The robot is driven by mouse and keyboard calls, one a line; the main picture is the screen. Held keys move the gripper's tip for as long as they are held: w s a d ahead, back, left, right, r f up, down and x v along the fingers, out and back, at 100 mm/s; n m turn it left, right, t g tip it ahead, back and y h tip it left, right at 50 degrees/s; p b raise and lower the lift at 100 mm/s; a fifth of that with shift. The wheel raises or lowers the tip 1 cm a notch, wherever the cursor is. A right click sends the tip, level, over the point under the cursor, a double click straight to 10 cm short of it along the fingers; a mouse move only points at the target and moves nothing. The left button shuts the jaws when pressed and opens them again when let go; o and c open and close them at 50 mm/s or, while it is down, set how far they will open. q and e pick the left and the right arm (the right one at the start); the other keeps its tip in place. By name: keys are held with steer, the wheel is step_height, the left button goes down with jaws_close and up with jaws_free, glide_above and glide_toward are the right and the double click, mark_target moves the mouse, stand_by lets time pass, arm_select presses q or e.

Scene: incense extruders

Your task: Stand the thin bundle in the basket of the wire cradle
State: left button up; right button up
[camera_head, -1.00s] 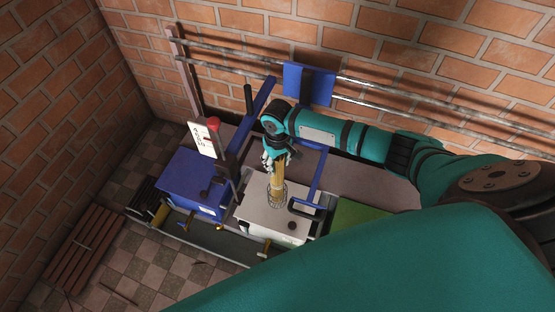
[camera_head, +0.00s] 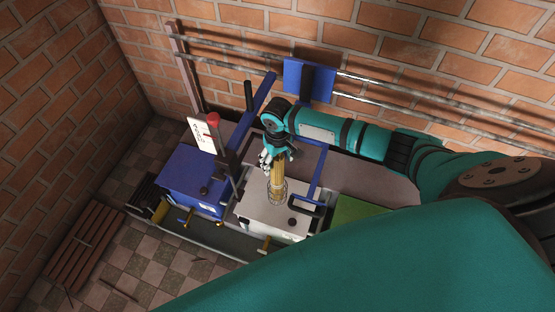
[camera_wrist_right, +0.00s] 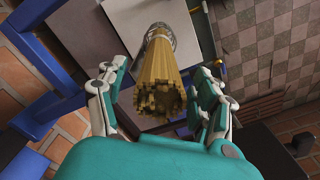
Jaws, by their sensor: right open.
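The thin bundle (camera_head: 278,175) is a sheaf of tan sticks. It stands close to upright in the basket of the wire cradle (camera_head: 277,193), on top of a white box-shaped machine. In the right wrist view the bundle (camera_wrist_right: 160,80) points its near end at the camera, and the wire cradle (camera_wrist_right: 158,32) rings its far end. My right gripper (camera_head: 272,156) is at the bundle's upper end. In the wrist view my right gripper (camera_wrist_right: 160,80) is open, its fingers apart on both sides of the bundle with gaps visible. My left gripper is not in view.
The white machine (camera_head: 258,212) stands beside a blue machine (camera_head: 185,178) with a red-knobbed lever and white sign. A green surface (camera_head: 355,210) lies to the right. Blue frame bars stand close to the arm. Metal pipes run along the brick wall. A slatted wooden pallet (camera_head: 82,246) lies on the floor.

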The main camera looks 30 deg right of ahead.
step_height(320, 180, up, 12)
stand_by(0.5)
stand_by(0.4)
